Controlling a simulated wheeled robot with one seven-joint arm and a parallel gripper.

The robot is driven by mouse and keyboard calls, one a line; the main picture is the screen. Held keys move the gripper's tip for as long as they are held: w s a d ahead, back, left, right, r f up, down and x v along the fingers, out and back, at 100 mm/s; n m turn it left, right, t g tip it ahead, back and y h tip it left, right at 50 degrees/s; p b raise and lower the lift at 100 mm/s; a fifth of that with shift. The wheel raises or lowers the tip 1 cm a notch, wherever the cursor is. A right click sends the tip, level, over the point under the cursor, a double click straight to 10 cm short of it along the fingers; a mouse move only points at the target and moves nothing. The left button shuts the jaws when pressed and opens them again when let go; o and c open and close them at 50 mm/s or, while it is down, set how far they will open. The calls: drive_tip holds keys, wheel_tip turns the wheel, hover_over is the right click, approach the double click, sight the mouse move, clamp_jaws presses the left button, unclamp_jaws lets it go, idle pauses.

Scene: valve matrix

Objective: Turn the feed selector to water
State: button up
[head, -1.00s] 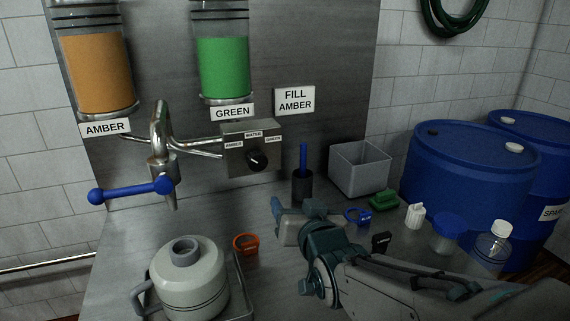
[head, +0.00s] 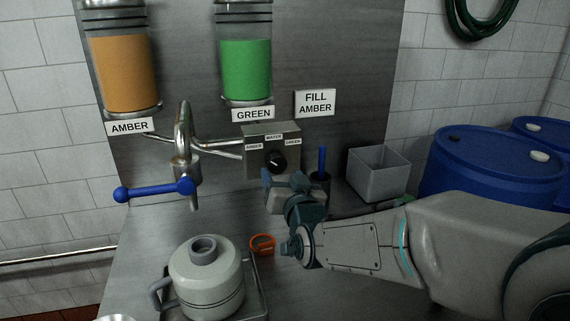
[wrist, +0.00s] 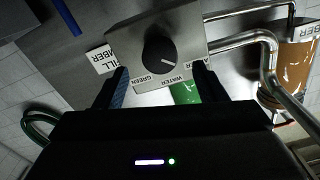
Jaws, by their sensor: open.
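The feed selector is a black round knob (head: 276,160) on a grey metal box (head: 258,155) on the back panel. Labels AMBER, WATER and GREEN run left, middle and right above it.
A dark cup with a blue stick (head: 321,165) and a grey bin (head: 378,174) stand to the right. An orange ring (head: 262,244) lies on the counter.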

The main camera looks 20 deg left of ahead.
sight(277, 166)
drive_tip(key=shift+p+x, duration=0.45)
drive_tip(key=shift+x, duration=2.15)
drive_tip(key=c, duration=1)
